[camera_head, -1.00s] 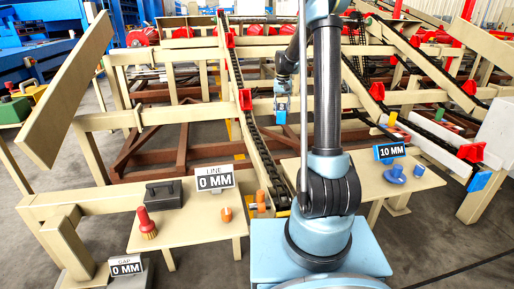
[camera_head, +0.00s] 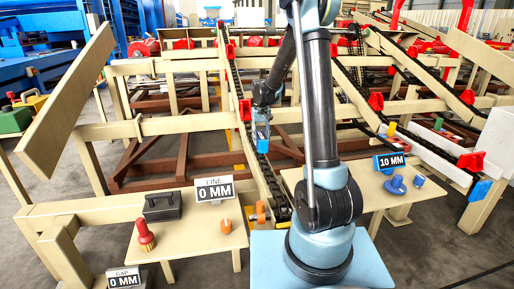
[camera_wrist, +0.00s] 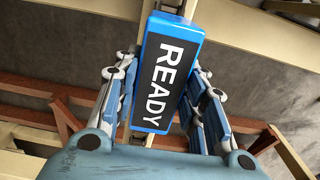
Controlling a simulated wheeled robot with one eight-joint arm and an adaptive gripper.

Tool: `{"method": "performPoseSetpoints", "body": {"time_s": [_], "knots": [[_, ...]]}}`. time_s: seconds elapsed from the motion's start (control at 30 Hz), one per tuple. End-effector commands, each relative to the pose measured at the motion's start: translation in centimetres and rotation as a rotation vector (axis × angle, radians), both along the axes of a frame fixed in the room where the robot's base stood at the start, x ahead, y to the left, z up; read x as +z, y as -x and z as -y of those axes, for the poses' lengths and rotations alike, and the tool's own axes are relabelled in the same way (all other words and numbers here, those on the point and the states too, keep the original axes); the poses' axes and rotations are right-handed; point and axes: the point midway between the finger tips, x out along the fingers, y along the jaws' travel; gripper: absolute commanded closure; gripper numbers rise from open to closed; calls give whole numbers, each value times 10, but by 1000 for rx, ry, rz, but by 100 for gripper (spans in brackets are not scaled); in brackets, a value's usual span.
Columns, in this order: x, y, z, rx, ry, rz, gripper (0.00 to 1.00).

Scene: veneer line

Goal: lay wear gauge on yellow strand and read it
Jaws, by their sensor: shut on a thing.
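My gripper (camera_head: 262,138) is shut on the wear gauge (camera_wrist: 168,75), a blue block whose dark screen reads READY in the wrist view. The fingers flank the gauge on both sides. In the head view the gauge is small and hangs in the air, overlapping the left chain strand (camera_head: 264,168); contact cannot be told. A yellow block (camera_head: 391,129) sits by a chain strand on the right. A yellow piece also shows low by the left strand, partly hidden. I cannot tell for sure which strand is the yellow one.
The left table (camera_head: 190,246) bears a LINE 0 MM sign (camera_head: 212,188), a dark case (camera_head: 162,207), a red-handled tool (camera_head: 146,238) and an orange piece (camera_head: 226,225). Beige rails and red blocks surround the strands.

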Motion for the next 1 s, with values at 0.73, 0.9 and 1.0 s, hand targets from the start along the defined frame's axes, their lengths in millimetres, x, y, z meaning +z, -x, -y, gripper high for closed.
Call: {"method": "performPoseSetpoints", "body": {"time_s": [0.73,0.9,1.0], "knots": [[-41,0,-2,2,0,0,51],[-41,0,-2,2,0,0,42],[-41,0,-2,2,0,0,42]]}}
